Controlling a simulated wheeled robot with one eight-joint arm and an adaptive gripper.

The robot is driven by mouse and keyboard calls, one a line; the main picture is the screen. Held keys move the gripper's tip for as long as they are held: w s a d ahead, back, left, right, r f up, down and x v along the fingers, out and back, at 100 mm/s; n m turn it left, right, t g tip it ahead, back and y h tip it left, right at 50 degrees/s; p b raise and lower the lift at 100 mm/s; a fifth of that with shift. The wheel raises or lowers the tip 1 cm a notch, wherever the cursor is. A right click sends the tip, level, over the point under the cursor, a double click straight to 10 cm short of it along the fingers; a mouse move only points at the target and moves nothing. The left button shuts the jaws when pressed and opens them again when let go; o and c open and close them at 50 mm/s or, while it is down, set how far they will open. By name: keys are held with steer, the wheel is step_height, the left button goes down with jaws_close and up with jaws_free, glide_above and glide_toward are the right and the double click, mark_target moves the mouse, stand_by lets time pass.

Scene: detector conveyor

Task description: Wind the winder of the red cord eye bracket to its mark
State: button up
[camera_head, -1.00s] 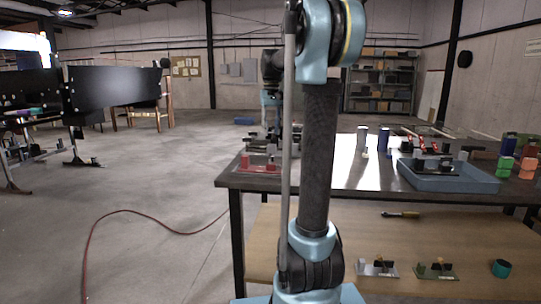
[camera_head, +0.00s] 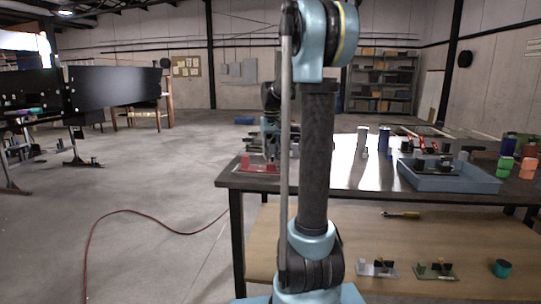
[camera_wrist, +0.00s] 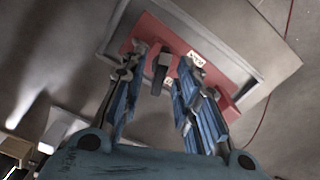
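The red cord eye bracket (camera_head: 262,168) sits near the left end of the dark table. In the wrist view its red plate (camera_wrist: 149,31) lies on a paler plate or tray and carries small white labels (camera_wrist: 194,58). A dark grey upright part (camera_wrist: 160,74), which looks like the winder, stands out from the red plate. My gripper (camera_wrist: 160,70) is open, with one finger on each side of this part and a visible gap to each. In the head view my gripper (camera_head: 271,146) is just above the bracket, partly hidden by my arm. I cannot make out the mark clearly.
A blue tray (camera_head: 480,184) holding another bracket stands at the table's right. Cylinders (camera_head: 384,139) and red parts stand farther back. On the lower shelf (camera_head: 350,222) lie a screwdriver-like tool (camera_head: 401,214), two brackets (camera_head: 377,268) and a teal cup (camera_head: 502,268). A red hose (camera_head: 130,212) crosses the floor.

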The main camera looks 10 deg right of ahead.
steer(key=shift+c, duration=0.3)
jaws_close()
steer(key=m, duration=0.6)
steer(key=shift+m, duration=0.3)
steer(key=m, duration=0.3)
steer(key=shift+m, duration=2.1)
